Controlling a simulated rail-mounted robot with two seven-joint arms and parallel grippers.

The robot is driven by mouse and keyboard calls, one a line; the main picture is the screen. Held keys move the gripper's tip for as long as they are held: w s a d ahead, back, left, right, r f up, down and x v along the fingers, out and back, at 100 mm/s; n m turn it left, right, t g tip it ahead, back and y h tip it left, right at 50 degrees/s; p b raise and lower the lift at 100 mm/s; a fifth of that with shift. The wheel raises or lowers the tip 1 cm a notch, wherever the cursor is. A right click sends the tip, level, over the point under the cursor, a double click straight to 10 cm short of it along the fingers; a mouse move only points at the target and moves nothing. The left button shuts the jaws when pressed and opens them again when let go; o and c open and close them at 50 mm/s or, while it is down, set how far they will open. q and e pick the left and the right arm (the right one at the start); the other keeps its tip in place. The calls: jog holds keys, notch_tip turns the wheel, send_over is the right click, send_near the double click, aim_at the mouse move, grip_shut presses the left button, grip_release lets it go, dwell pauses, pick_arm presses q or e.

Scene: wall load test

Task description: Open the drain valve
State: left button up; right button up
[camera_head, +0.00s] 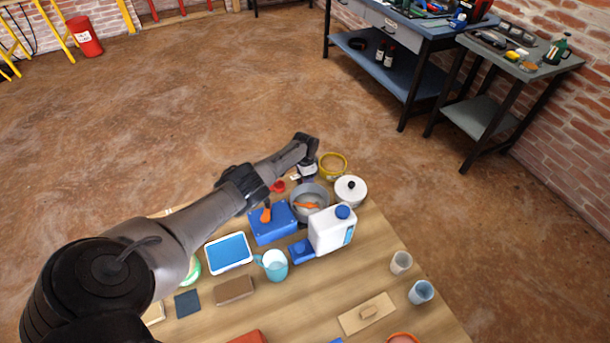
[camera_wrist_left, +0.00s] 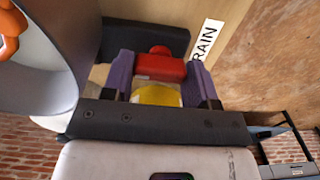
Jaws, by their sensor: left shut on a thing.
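The drain valve shows in the left wrist view as a red handle (camera_wrist_left: 165,68) with a yellow part (camera_wrist_left: 157,96) below it in the picture. A white label (camera_wrist_left: 208,40) reading "RAIN", its start cut off, lies on the wood to its right. In the head view the red handle (camera_head: 277,187) shows small at the table's far edge, beside the grey pot. My left gripper (camera_wrist_left: 162,84) is shut on the valve's red handle, with a purple finger on each side. In the head view its fingers are mostly hidden behind my arm. My right gripper is not in view.
A grey pot (camera_wrist_left: 40,75) stands close to the left gripper, with an orange utensil in it. A white-lidded pot (camera_head: 350,191), a yellow-rimmed pot (camera_head: 333,165), a white jug (camera_head: 331,232) and a blue box (camera_head: 271,226) crowd the table nearby. The table's right front is barer.

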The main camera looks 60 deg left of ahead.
pick_arm(q)
jog(key=shift+r, duration=0.15)
dwell(0.4)
jog(key=o, duration=0.9)
